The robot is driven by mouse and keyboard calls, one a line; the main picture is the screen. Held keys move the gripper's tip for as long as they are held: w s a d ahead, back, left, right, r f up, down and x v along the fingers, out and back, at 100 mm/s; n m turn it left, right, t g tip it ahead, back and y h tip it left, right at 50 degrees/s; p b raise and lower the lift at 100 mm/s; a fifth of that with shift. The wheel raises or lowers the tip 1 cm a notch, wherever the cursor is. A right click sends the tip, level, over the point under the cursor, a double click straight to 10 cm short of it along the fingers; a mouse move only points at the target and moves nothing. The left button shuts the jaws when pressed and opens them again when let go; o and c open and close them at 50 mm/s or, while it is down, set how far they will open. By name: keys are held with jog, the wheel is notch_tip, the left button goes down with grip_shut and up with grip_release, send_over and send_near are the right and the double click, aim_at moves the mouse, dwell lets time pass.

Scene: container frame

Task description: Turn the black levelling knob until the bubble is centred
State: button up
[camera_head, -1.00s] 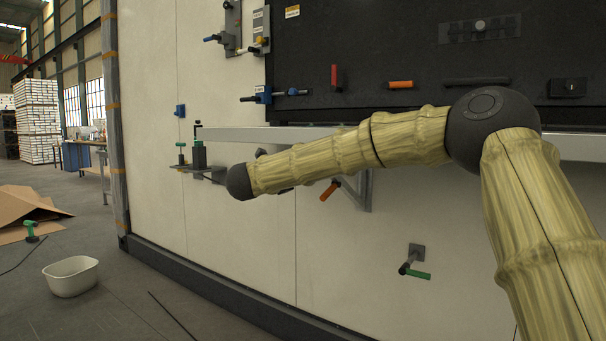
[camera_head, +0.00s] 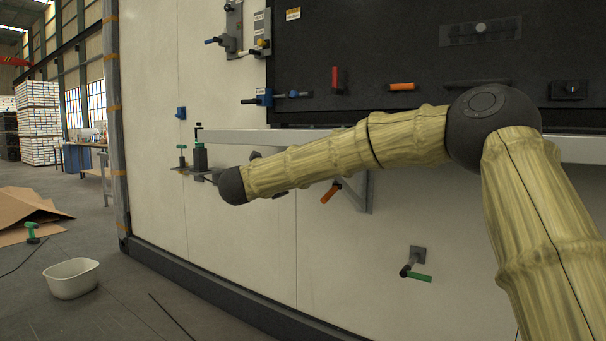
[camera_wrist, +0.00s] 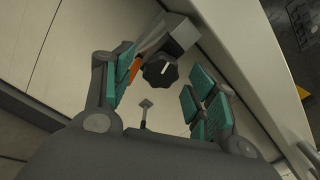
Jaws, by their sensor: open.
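In the wrist view, the black knob (camera_wrist: 160,70) is a lobed disc with a white line on its face, beside a grey block (camera_wrist: 180,36). My gripper (camera_wrist: 166,80) is open, with a teal-padded finger on each side of the knob. The knob appears between the fingers in the picture; I see no contact, and how far ahead it lies is hard to tell. In the head view my arm's forearm hides most of the gripper and the area around it. I cannot make out a bubble in either view.
A grey rail (camera_head: 240,136) runs along the wall. An orange handle (camera_head: 330,193) hangs below it, and a green-handled crank (camera_head: 416,272) sits lower down. Coloured levers and a blue clamp (camera_head: 264,97) are higher up. A white basin (camera_head: 70,279) stands on the floor at left.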

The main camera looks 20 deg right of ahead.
jog(key=v, duration=0.9)
jog(key=shift+s+a, duration=0.2)
jog(key=shift+a, duration=0.1)
